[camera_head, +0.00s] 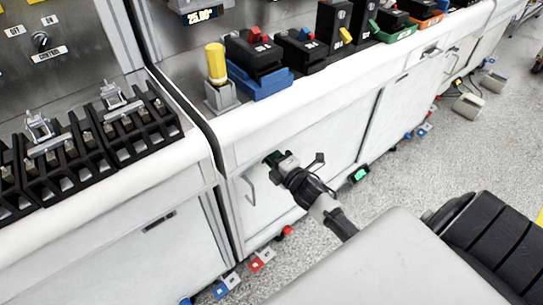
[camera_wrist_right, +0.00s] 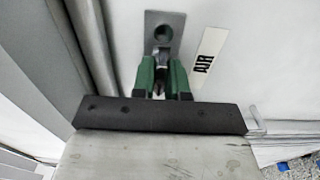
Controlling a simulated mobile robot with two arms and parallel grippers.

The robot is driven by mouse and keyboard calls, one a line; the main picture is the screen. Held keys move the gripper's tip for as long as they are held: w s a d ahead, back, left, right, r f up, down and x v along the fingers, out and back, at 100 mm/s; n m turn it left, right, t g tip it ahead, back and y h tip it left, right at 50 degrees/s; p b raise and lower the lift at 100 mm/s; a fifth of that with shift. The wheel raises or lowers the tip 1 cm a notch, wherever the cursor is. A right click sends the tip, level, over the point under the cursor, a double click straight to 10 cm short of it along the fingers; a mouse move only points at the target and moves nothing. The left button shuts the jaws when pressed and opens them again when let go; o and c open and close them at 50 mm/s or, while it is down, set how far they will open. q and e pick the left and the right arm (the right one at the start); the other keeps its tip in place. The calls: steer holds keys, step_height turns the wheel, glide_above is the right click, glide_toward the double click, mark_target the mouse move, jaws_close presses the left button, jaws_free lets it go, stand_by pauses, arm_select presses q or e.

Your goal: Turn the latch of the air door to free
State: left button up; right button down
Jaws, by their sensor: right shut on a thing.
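The air door (camera_head: 300,185) is a pale cabinet front below the white counter edge. A white label reading AIR (camera_wrist_right: 208,57) is on it in the right wrist view. The latch has a grey plate (camera_wrist_right: 176,20) with a round dark hole, and its grey part reaches down between my green fingertips. My right gripper (camera_wrist_right: 163,78) is shut on the latch; it also shows at the door in the head view (camera_head: 273,158). The gripper hides the latch in the head view, and the fingers partly cover it in the wrist view. My left gripper is out of view.
A bent grey handle (camera_head: 250,188) is left of my right gripper. Above, the counter bears a yellow-capped post (camera_head: 215,64) and several black boxes. Red and blue pedals (camera_head: 262,260) lie at the floor edge. Open speckled floor (camera_head: 420,150) is at the right.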

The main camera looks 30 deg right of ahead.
steer(key=shift+m, duration=0.3)
steer(key=m+p, duration=0.2)
steer(key=m, duration=0.2)
steer(key=shift+r, duration=0.1)
steer(key=m+p, duration=0.2)
steer(key=m, duration=0.2)
steer(key=shift+m, duration=0.4)
steer(key=m+p, duration=0.1)
steer(key=m, duration=0.3)
steer(key=shift+m+p, duration=0.3)
steer(key=shift+p, duration=0.05)
steer(key=shift+m+p, duration=0.35)
steer(key=shift+m, duration=1.55)
steer(key=shift+f+m, duration=0.2)
steer(key=shift+m, duration=0.1)
steer(key=c, duration=1.1)
jaws_free()
steer(key=shift+c, duration=0.2)
